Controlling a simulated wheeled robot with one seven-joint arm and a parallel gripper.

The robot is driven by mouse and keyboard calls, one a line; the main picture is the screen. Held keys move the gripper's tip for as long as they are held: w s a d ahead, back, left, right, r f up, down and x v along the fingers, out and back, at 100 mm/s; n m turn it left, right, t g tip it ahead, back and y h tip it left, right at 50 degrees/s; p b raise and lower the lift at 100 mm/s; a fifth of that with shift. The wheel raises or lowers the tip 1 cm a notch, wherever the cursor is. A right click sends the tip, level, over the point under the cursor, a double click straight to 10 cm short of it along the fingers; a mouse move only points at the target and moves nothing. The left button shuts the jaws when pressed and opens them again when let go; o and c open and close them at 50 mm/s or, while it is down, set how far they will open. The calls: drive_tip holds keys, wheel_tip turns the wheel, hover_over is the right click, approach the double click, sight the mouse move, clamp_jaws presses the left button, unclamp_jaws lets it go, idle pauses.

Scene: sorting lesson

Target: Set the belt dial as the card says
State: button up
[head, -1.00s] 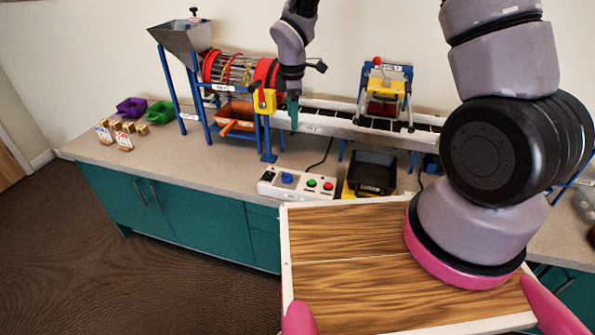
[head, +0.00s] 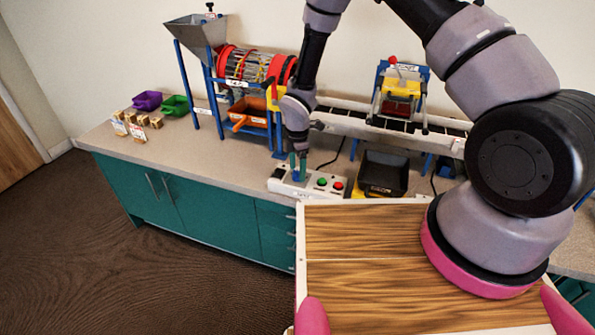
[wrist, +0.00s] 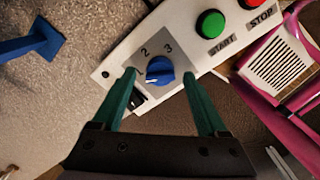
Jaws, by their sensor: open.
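The blue belt dial (wrist: 160,71) sits on a white control box (head: 312,187). Numbers 1, 2 and 3 are printed around it, and its white mark points left, toward the 1. My gripper (head: 298,165) hangs over the dial end of the box. In the wrist view its two green fingers are open, one on each side of the dial, with nothing held; I cannot tell whether they touch it. Small white cards (head: 138,133) stand by wooden blocks at the counter's left end; their print is too small to read, and I cannot tell which card is meant.
The green START button (wrist: 210,24) and red STOP button (wrist: 257,3) are beside the dial. A black bin (head: 383,173) stands right of the box. The conveyor (head: 345,123) runs behind, with the drum (head: 255,67) and hopper (head: 197,32) to the left.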

drive_tip(key=shift+f, duration=0.6)
clamp_jaws()
drive_tip(key=shift+m, duration=0.3)
drive_tip(key=m, duration=1.1)
